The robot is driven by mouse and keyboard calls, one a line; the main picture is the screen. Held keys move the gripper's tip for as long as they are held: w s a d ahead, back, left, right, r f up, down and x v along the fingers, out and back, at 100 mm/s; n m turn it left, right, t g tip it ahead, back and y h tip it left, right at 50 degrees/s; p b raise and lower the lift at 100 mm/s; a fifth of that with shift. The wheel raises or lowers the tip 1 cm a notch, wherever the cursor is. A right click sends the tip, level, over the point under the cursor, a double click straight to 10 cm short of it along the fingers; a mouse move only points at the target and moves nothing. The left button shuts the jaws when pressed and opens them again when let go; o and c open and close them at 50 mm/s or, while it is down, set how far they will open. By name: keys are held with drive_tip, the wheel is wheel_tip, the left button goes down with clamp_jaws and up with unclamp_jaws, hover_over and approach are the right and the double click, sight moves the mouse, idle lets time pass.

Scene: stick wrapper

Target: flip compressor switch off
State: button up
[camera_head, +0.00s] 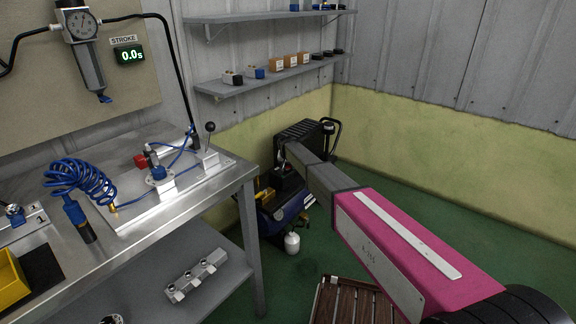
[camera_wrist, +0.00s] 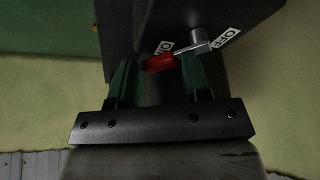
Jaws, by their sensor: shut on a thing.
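The compressor (camera_head: 278,212), a dark and blue machine, stands on the floor beyond the workbench. In the wrist view its dark housing (camera_wrist: 250,18) carries a switch lever with a grey metal arm and a red handle (camera_wrist: 160,63). The lever lies slanted, with the red handle next to the ON label (camera_wrist: 164,47); the OFF label (camera_wrist: 226,38) is on the other side of the pivot. My gripper (camera_wrist: 158,68) has its green fingers on either side of the red handle and is shut on it. In the head view the switch and fingertips are hidden by my arm.
A metal workbench (camera_head: 215,196) with a pneumatic board and coiled blue hose is at the left. A slatted wooden crate (camera_head: 345,302) stands on the floor near the bottom. Wall shelves (camera_head: 270,77) hold small parts. Green floor to the right is clear.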

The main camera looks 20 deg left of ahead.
drive_tip(key=m, duration=0.1)
drive_tip(key=s+m+h, duration=0.1)
drive_tip(key=m, duration=0.2)
drive_tip(key=shift+s+m+h, duration=0.3)
drive_tip(key=shift+h, duration=0.1)
drive_tip(key=m, duration=0.2)
drive_tip(key=s+m+h, duration=0.1)
drive_tip(key=m+g+h, duration=0.1)
drive_tip(key=m, duration=0.1)
drive_tip(key=shift+s+a+m, duration=0.25)
drive_tip(key=shift+s+m, duration=0.05)
drive_tip(key=shift+s, duration=0.05)
drive_tip(key=shift+s+g, duration=0.1)
drive_tip(key=shift+g, duration=0.2)
drive_tip(key=o, duration=0.6)
drive_tip(key=shift+o, duration=0.2)
drive_tip(key=v, duration=1)
drive_tip(key=shift+s+r, duration=0.15)
drive_tip(key=shift+r, duration=0.2)
drive_tip(key=shift+a, duration=0.15)
